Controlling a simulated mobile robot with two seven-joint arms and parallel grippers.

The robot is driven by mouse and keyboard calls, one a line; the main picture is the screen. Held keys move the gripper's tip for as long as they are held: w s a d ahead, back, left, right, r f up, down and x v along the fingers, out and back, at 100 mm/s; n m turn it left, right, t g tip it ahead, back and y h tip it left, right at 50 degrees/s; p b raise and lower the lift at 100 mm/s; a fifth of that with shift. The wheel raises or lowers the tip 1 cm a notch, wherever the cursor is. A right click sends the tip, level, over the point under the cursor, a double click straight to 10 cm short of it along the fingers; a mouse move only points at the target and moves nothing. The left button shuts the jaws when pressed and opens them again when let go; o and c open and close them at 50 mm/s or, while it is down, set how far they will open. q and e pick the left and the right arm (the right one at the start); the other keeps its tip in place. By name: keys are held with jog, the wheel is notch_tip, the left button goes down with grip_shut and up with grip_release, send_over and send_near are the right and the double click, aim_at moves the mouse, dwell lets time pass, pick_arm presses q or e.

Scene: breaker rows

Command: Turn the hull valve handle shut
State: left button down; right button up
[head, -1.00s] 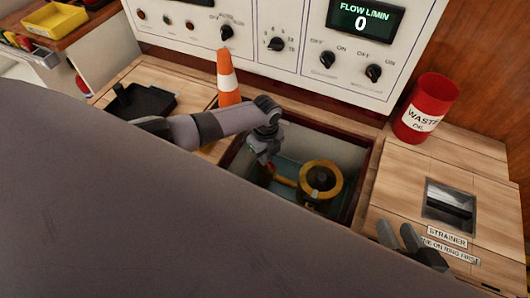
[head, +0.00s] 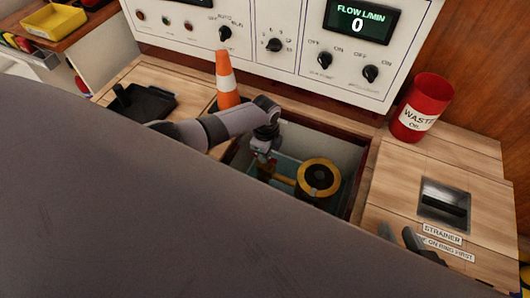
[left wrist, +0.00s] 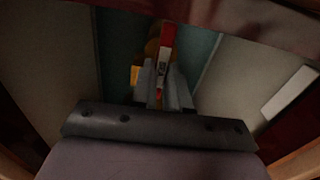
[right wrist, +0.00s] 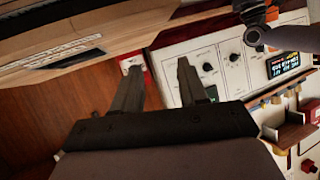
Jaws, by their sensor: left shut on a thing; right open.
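The valve handle (left wrist: 164,58) is a red lever with a white label in the left wrist view. It stands between the fingers of my left gripper (left wrist: 166,88), which is shut on it. In the head view my left gripper (head: 263,160) reaches down into the open floor well, beside a yellow pipe and a round yellow fitting (head: 334,186) with a dark centre. The handle is mostly hidden there by the gripper. My right gripper (head: 418,245) is open and empty above the strainer cover; it also shows in the right wrist view (right wrist: 160,80).
A red waste-oil can (head: 425,98) stands right. A control panel (head: 300,55), its flow display reading 0, is behind.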

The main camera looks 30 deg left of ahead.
pick_arm(q)
jog(key=shift+a, duration=0.15)
jog(key=c, duration=1.1)
grip_release()
jog(key=shift+r, duration=0.1)
pick_arm(e)
jog(key=shift+w+r, duration=0.15)
jog(key=shift+r, duration=0.1)
pick_arm(q)
jog(key=shift+r+p, duration=0.3)
jog(key=shift+r, duration=0.05)
notch_tip(320, 180, up, 6)
jog(key=p, duration=0.3)
jog(key=shift+f, duration=0.15)
jog(key=shift+r+p, duration=0.3)
jog(key=shift+r, duration=0.05)
pick_arm(e)
jog(key=d, duration=0.1)
jog(key=s+d+h, duration=0.1)
jog(key=d, duration=0.1)
jog(key=shift+s, duration=0.1)
